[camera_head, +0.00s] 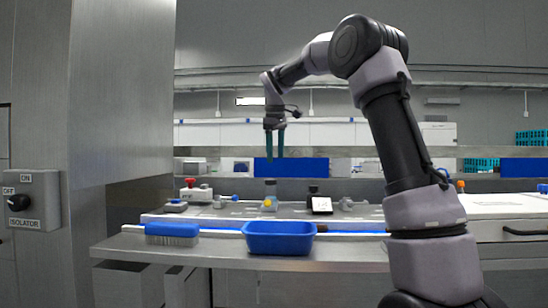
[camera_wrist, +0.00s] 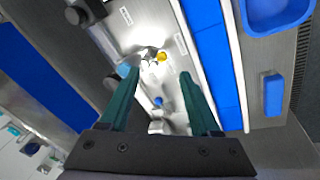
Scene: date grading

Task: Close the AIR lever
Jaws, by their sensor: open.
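My gripper (camera_head: 275,140) hangs fingers down above the bench, well clear of the controls, open and empty. In the wrist view its two green fingers (camera_wrist: 157,80) stand apart, with a grey control panel beyond them. Between the fingers show a yellow part (camera_wrist: 162,56) on a shiny fitting and a small blue knob (camera_wrist: 159,101). In the head view the panel (camera_head: 225,212) carries a grey fitting with a yellow part (camera_head: 270,196) and a grey valve-like fitting (camera_head: 347,203). The labels are too small to read, so I cannot tell which part is the AIR lever.
A blue tray (camera_head: 279,251) and a blue brush (camera_head: 172,240) lie at the bench front. A red button (camera_head: 191,182) stands at the panel's left, a black knob (camera_head: 313,189) and white card (camera_head: 322,205) near its middle. An ISOLATOR switch box (camera_head: 32,200) is far left.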

